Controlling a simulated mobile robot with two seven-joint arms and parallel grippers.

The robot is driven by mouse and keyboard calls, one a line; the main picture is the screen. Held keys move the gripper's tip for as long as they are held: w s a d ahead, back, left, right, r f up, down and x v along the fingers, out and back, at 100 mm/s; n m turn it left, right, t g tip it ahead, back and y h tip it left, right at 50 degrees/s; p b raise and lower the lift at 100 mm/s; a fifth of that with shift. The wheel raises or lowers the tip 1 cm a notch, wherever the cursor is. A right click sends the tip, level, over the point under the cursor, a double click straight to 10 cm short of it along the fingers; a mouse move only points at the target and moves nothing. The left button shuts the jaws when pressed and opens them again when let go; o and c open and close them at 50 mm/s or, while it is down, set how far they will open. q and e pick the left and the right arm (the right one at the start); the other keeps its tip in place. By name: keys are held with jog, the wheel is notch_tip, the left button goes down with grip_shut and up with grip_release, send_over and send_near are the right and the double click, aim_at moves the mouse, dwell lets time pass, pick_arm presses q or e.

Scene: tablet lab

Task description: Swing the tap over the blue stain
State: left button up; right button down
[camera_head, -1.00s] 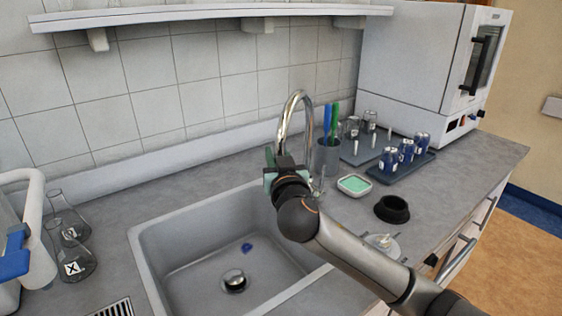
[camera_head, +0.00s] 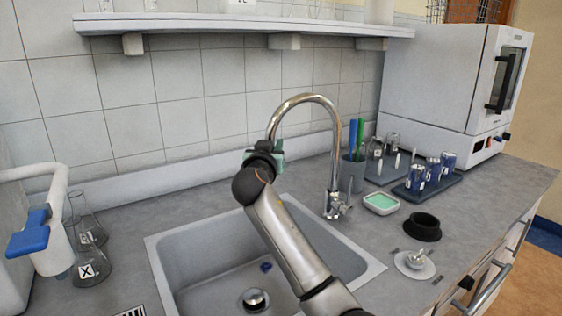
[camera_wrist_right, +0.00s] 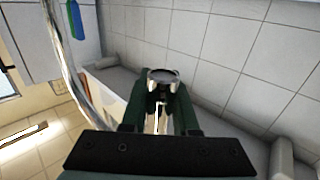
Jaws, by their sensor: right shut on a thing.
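The chrome tap (camera_head: 330,130) rises from the counter behind the sink's right side, and its spout arches left. My right gripper (camera_head: 266,149) is shut on the spout's end; the wrist view shows the round metal outlet (camera_wrist_right: 163,76) between its green fingers. The blue stain (camera_head: 266,267) lies on the sink (camera_head: 205,270) floor, just behind the drain plug (camera_head: 255,298). In the head view the spout end is straight above the stain in the picture, but seems nearer the back rim. The left gripper is not in view.
Flasks (camera_head: 90,262) and a white and blue vessel (camera_head: 45,240) stand left of the sink. To the right are a pen cup (camera_head: 352,174), a green sponge dish (camera_head: 381,204), a black ring (camera_head: 422,227) and a tray of cans (camera_head: 432,190). A shelf (camera_head: 250,22) hangs above.

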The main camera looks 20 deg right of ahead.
pick_arm(q)
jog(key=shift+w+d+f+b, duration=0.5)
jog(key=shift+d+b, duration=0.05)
jog(key=shift+b, duration=0.4)
pick_arm(e)
jog(key=shift+a+x, duration=0.15)
jog(key=shift+x, duration=1.2)
jog(key=shift+a+x, duration=0.15)
jog(key=shift+x, duration=1.25)
jog(key=shift+w+r, duration=0.1)
jog(key=shift+w, duration=0.15)
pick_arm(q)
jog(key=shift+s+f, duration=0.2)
pick_arm(e)
jog(key=shift+d, duration=0.1)
jog(key=c, duration=1.1)
grip_release()
jog(key=shift+c, duration=0.2)
jog(key=o, duration=0.3)
jog(key=shift+s+d, duration=0.1)
jog(key=shift+d, duration=0.2)
jog(key=shift+o, duration=0.8)
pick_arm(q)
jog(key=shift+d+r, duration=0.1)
